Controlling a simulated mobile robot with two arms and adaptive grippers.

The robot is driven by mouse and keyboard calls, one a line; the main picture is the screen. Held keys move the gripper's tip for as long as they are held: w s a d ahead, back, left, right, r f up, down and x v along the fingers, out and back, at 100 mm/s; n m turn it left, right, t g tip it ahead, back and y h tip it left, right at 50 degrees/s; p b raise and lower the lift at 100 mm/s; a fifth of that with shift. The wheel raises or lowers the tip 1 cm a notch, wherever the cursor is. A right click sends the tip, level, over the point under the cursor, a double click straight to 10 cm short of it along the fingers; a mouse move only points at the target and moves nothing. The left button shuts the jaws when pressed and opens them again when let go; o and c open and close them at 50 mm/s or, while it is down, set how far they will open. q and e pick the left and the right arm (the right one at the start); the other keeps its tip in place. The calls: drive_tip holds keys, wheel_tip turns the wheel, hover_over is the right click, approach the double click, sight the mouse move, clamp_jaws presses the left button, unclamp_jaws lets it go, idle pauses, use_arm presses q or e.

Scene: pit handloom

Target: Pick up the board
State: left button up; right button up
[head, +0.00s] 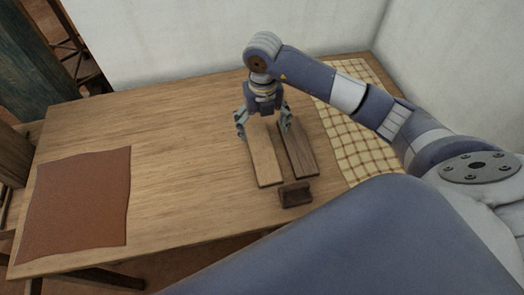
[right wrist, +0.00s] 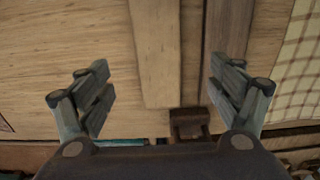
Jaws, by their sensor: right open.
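Two long flat boards lie side by side on the wooden table. The light board (head: 265,164) is on the left and the dark board (head: 299,151) is on the right. My right gripper (head: 263,128) is open above the far part of the boards, with its fingers pointing down. In the right wrist view, the light board (right wrist: 157,60) lies between the spread fingers of the right gripper (right wrist: 165,95). The dark board (right wrist: 226,28) is partly behind the right-hand finger there. Nothing is held. The left gripper is not in view.
A small dark wooden block (head: 295,194) sits just in front of the boards' near ends. A checked cloth (head: 345,125) lies on the right of the table. A brown leather-like sheet (head: 75,203) lies at the left. The table (head: 180,150) is clear between the sheet and the boards.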

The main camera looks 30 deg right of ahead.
sight(262, 150)
wheel_tip(262, 150, down, 4)
drive_tip(key=shift+s+r+p, duration=0.1)
drive_tip(key=shift+s+p, duration=0.05)
drive_tip(key=shift+p, duration=0.2)
drive_tip(key=shift+a+f, duration=0.1)
drive_tip(key=shift+f, duration=0.4)
wheel_tip(262, 150, down, 5)
drive_tip(key=shift+a+r+p, duration=0.1)
drive_tip(key=shift+p, duration=0.85)
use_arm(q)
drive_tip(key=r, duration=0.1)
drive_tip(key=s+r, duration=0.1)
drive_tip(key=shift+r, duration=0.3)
use_arm(e)
drive_tip(key=shift+c, duration=1.3)
drive_tip(key=c, duration=1)
